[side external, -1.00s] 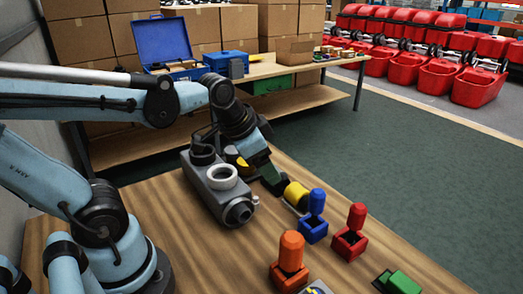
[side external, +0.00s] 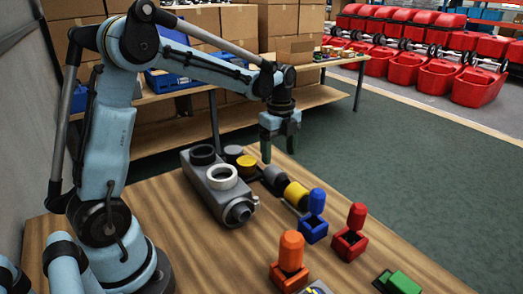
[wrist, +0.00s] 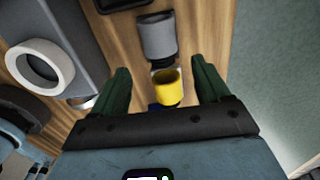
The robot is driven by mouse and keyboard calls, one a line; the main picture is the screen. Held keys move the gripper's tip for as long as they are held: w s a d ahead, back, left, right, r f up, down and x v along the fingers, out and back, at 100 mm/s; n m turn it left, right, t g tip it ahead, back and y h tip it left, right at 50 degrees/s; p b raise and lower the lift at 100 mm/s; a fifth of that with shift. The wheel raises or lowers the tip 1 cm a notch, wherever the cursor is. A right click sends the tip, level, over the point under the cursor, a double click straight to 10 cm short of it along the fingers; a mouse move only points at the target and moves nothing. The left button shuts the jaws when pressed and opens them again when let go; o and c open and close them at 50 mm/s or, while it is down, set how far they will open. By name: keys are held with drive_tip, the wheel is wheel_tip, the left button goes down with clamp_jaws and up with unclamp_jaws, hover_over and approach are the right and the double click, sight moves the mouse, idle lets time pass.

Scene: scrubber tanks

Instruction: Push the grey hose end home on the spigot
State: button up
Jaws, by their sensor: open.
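The grey hose end (side external: 275,178) is a short cylinder lying on the wooden table, right of the grey tank (side external: 208,188). It also shows in the wrist view (wrist: 157,37), in line with a yellow cylindrical piece (wrist: 166,88). A small pale part shows between them; I cannot tell whether it is the spigot or how far the hose end sits on it. A round grey outlet (side external: 240,211) is on the tank's near end. My gripper (side external: 279,150) points down above the grey and yellow pieces, its green fingers apart and empty.
Blue (side external: 314,228), red (side external: 350,243) and orange (side external: 289,270) blocks with upright posts stand on the near right of the table. A green block (side external: 402,284) lies at the near edge. The tank carries a white ring (side external: 222,176) on top.

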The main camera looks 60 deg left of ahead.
sight(278, 172)
drive_tip(key=shift+f, duration=4.85)
drive_tip(key=c, duration=1)
drive_tip(key=o, duration=1)
drive_tip(key=shift+r, duration=0.3)
drive_tip(key=c, duration=1)
